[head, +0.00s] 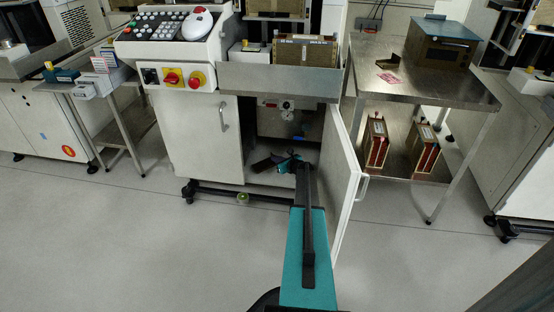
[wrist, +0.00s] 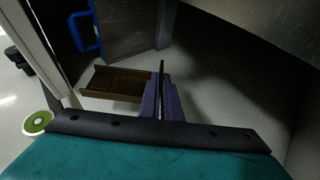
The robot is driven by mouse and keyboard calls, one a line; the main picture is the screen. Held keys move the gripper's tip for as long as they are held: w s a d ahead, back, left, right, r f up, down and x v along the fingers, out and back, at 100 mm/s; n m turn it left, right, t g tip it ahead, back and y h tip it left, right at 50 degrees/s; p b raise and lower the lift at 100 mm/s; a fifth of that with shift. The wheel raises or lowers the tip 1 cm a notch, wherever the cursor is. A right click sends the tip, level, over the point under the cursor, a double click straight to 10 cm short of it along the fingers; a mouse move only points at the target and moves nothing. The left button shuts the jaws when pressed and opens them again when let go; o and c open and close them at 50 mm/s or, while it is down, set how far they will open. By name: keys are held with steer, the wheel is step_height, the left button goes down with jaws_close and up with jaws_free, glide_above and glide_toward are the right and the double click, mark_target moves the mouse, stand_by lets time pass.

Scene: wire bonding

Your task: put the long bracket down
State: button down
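The long bracket is a dark brown plate with raised edges; its plate (wrist: 112,83) lies left of my fingers in the wrist view, and a thin upright flange stands between them. In the head view the bracket (head: 262,165) shows as a dark shape inside the open cabinet, low down near the cabinet floor (head: 262,180). My gripper (head: 288,164), also seen in the wrist view with purplish fingers (wrist: 162,100), is closed on the flange. Whether the bracket touches the cabinet floor cannot be told.
The open cabinet door (head: 345,185) stands close right of my arm. A closed door (head: 200,135) is on the left. A steel table (head: 420,88) at the right carries a smaller brown bracket (head: 392,63) and a box; brown magazines (head: 376,145) stand on its lower shelf.

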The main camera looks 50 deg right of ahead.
steer(key=shift+f+b, duration=0.95)
steer(key=shift+f, duration=0.7)
steer(key=shift+f+b, duration=0.3)
steer(key=shift+f, duration=0.25)
steer(key=c, duration=1.9)
jaws_free()
steer(key=shift+r+p, duration=1.05)
steer(key=shift+r, duration=0.65)
steer(key=shift+a+r, duration=0.15)
steer(key=shift+r, duration=0.15)
steer(key=s+a+p, duration=0.1)
steer(key=s+a, duration=0.2)
steer(key=s, duration=0.1)
steer(key=s+a+p, duration=0.1)
steer(key=s+a, duration=0.2)
steer(key=a, duration=0.1)
steer(key=s+a+r+p, duration=0.1)
steer(key=s+a, duration=0.2)
steer(key=s, duration=0.1)
steer(key=shift+s+a+p, duration=0.3)
steer(key=shift+p, duration=0.05)
